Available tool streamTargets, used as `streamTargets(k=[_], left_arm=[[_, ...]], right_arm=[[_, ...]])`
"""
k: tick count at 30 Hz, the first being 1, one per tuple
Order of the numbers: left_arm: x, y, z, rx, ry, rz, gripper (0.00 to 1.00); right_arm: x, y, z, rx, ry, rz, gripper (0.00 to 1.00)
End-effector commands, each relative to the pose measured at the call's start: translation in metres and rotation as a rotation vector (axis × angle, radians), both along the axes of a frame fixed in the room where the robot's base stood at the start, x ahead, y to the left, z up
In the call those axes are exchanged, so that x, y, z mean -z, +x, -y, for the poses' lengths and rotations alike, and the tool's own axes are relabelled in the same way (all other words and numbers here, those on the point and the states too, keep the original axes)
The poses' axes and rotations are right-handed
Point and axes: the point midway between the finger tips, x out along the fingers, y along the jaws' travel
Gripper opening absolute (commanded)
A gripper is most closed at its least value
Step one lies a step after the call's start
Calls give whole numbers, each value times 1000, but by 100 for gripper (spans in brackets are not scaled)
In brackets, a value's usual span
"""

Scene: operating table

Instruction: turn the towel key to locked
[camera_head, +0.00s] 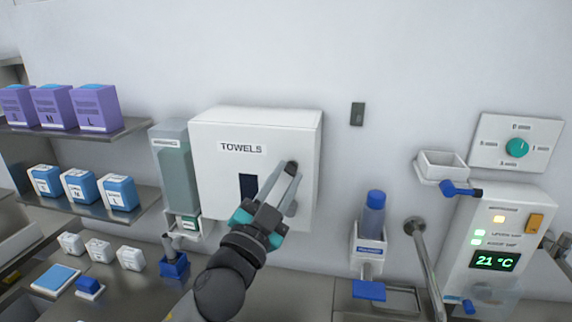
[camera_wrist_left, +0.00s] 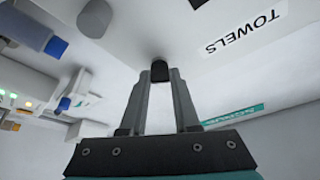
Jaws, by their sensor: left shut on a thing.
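The white towel dispenser (camera_head: 215,175), labelled TOWELS, hangs on the wall in the head view. Its TOWELS label also shows, upside down, in the left wrist view (camera_wrist_left: 245,32). My left gripper (camera_head: 288,172) is at the right part of the dispenser front. Its fingers are shut on a small dark key (camera_wrist_left: 160,70), seen between the fingertips in the left wrist view. The fingers mostly hide the key in the head view, so I cannot tell its turn angle. A grey knob (camera_head: 291,209) sits below the fingertips. My right gripper is not in view.
A soap dispenser (camera_head: 174,165) hangs close left of the towel box. A blue-capped bottle in a holder (camera_head: 368,247) and a metal pipe (camera_head: 425,265) stand to the right. Shelves with purple boxes (camera_head: 52,106) are at the left. The wall above is clear.

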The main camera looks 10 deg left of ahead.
Motion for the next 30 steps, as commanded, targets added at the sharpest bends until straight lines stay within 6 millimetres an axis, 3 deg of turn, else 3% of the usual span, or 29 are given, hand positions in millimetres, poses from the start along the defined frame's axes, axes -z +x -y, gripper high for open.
streamTargets(k=[1,15,21,30], left_arm=[[-7,0,-1,-1,49,2,0],[-11,0,-3,0,496,2,0],[-11,0,-4,-1,675,4,0],[-10,1,-4,-2,874,5,0]], right_arm=[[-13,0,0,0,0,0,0],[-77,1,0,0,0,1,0],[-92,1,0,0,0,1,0],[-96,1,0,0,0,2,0]])
